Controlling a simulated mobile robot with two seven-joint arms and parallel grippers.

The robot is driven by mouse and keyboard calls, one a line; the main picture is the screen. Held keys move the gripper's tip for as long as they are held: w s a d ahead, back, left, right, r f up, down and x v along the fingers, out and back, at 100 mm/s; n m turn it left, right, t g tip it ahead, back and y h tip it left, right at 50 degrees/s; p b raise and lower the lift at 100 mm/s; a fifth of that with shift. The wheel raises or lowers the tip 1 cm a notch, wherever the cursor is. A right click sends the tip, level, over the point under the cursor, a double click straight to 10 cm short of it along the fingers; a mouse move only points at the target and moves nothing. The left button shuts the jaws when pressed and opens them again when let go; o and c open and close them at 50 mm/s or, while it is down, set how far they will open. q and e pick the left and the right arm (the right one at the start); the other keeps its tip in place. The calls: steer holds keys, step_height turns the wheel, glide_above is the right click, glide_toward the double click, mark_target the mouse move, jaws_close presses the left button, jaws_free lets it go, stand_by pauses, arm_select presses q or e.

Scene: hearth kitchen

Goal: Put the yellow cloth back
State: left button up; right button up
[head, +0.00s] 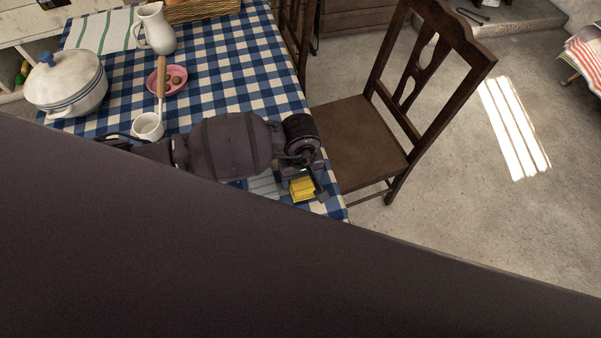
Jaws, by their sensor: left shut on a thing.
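The yellow cloth (302,190) is a small folded piece at the near right part of the checkered table. My left gripper (308,184) is shut on it, with a dark finger showing on its right side. The cloth is low over the table near its right edge; I cannot tell whether it touches the tabletop. A pale grey-blue ribbed thing (264,185) lies just left of the cloth, partly hidden by my arm. My right gripper is not in view.
The blue-and-white checkered table (225,75) holds a lidded white pot (72,88), a white pitcher (156,30), a pink bowl (178,84), a white ladle (148,126) and a basket (203,10). A wooden chair (365,135) stands close at the right. My own dark body hides the lower view.

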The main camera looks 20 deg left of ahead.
arm_select(q)
steer(key=shift+f, duration=0.15)
steer(key=o, duration=0.9)
steer(key=shift+r, duration=0.3)
step_height(320, 180, up, 12)
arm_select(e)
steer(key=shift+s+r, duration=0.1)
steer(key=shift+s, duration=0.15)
arm_select(q)
steer(key=shift+f, duration=0.1)
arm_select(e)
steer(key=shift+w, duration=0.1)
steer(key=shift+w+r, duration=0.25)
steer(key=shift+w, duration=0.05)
